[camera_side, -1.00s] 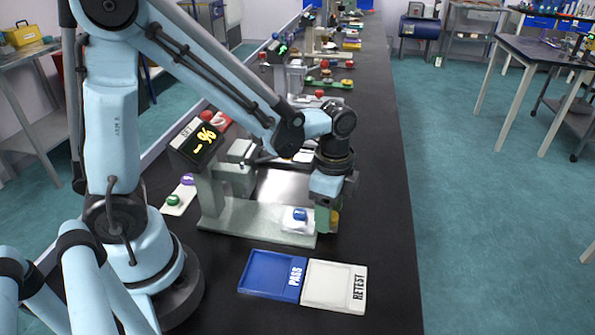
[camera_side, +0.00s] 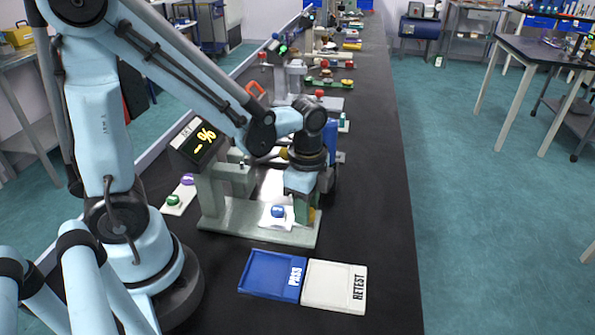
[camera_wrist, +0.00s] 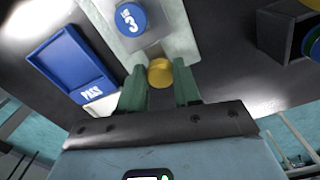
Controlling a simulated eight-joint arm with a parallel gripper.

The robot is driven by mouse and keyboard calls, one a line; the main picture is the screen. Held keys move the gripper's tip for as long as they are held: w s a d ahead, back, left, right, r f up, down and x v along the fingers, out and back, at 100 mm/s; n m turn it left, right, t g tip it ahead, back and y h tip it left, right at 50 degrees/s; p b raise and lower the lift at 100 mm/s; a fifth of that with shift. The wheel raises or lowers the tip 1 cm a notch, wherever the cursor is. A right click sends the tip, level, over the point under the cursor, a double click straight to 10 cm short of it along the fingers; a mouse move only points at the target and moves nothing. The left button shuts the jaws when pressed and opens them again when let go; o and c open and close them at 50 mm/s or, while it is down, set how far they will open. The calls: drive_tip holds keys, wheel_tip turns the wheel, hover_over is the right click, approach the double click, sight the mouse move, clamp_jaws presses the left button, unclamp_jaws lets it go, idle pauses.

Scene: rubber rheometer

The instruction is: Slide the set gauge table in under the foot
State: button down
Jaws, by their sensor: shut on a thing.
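The gauge table, a small white plate (camera_side: 268,223), sits on the pale green base (camera_side: 235,222) of the gauge stand and carries a blue disc (camera_side: 278,211). In the wrist view the blue disc (camera_wrist: 131,19), marked 3, lies on the plate above the yellow knob (camera_wrist: 160,72). My gripper (camera_side: 305,216) is shut on this knob, with a green finger on each side of it in the wrist view (camera_wrist: 160,92). The stand's overhanging block (camera_side: 237,175) is left of the table. The foot itself is too small to make out, and the disc appears outside it.
The display (camera_side: 198,140) shows a yellow "-%". The blue PASS tray (camera_side: 268,272) and the white RETEST tray (camera_side: 335,285) lie in front of the stand. Green and purple buttons (camera_side: 180,192) are to its left. Dark bench is free to the right.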

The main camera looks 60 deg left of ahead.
sight(273, 208)
drive_tip(key=s+a, duration=0.5)
drive_tip(key=c, duration=0.8)
unclamp_jaws()
drive_tip(key=shift+r, duration=0.15)
drive_tip(key=shift+r, duration=5.9)
drive_tip(key=shift+w+d, duration=0.1)
drive_tip(key=w+d+n+t, duration=0.1)
drive_tip(key=n+t, duration=0.1)
drive_tip(key=n, duration=0.2)
drive_tip(key=w+d+f+n+t, duration=0.1)
drive_tip(key=n+t, duration=0.1)
drive_tip(key=n, duration=0.2)
drive_tip(key=w+d+n+t, duration=0.1)
drive_tip(key=n+t, duration=0.2)
drive_tip(key=n, duration=0.1)
drive_tip(key=shift+w+d+f, duration=0.1)
drive_tip(key=shift+w+f, duration=0.25)
drive_tip(key=shift+w, duration=0.05)
